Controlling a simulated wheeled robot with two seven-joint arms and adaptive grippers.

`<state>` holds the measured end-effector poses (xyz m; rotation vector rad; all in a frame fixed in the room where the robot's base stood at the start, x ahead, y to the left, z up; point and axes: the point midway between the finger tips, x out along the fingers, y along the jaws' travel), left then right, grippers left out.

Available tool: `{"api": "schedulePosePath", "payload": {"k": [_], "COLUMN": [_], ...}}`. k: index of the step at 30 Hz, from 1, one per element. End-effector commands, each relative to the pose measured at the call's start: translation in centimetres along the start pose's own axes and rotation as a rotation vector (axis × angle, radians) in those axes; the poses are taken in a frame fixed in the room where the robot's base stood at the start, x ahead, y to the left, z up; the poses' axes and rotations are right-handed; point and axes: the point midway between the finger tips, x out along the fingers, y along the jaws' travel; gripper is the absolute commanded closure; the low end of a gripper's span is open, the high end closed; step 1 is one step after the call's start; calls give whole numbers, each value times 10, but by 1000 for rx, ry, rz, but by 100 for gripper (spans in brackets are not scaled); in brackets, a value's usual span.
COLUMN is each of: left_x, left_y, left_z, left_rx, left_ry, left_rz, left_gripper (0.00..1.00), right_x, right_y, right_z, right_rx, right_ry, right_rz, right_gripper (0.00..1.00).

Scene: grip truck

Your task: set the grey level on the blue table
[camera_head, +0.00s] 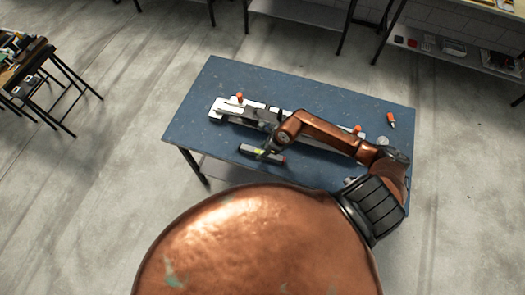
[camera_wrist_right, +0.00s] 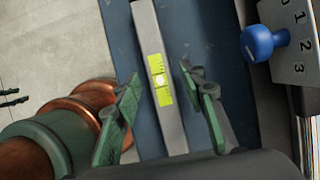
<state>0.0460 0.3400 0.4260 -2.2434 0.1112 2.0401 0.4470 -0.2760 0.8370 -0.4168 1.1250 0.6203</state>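The grey level (camera_head: 250,149), a slim bar with a yellow-green vial, appears to lie on the blue table (camera_head: 330,101) near its front edge. In the right wrist view the level (camera_wrist_right: 147,28) runs lengthwise between the two green fingers of my right gripper (camera_wrist_right: 160,76). The fingers stand apart with a gap on each side of the bar. In the head view my right gripper (camera_head: 270,151) is over the level and partly covers it. My left gripper is not in view.
A long pale device (camera_head: 228,108) with orange-red knobs lies behind the level; my right arm crosses over it. In the wrist view a blue knob (camera_wrist_right: 262,42) sits on a numbered grey plate (camera_wrist_right: 298,72). An orange-red item (camera_head: 391,120) is at the table's right. The back left is clear.

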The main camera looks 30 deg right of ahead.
Motion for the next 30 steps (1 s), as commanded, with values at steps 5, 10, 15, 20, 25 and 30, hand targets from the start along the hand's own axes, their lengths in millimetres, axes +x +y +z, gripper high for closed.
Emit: {"api": "schedulePosePath", "payload": {"k": [5, 10, 15, 20, 25, 30], "left_x": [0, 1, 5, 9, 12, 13], "left_y": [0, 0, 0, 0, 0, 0], "left_z": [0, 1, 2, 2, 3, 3], "left_rx": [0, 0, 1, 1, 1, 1], "left_ry": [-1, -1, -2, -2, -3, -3], "left_rz": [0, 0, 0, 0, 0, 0], "left_gripper": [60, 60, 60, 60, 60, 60], "right_x": [0, -12, -44, -78, -105, -118], "right_y": [0, -1, -2, -1, -1, 0], "right_z": [0, 0, 0, -1, -1, 0], "right_rx": [0, -1, -4, -4, -2, -1], "right_ry": [0, -1, 0, 2, 1, 0], "right_rz": [0, -1, -4, -3, -2, 0], "right_gripper": [62, 62, 62, 62, 62, 62]}}
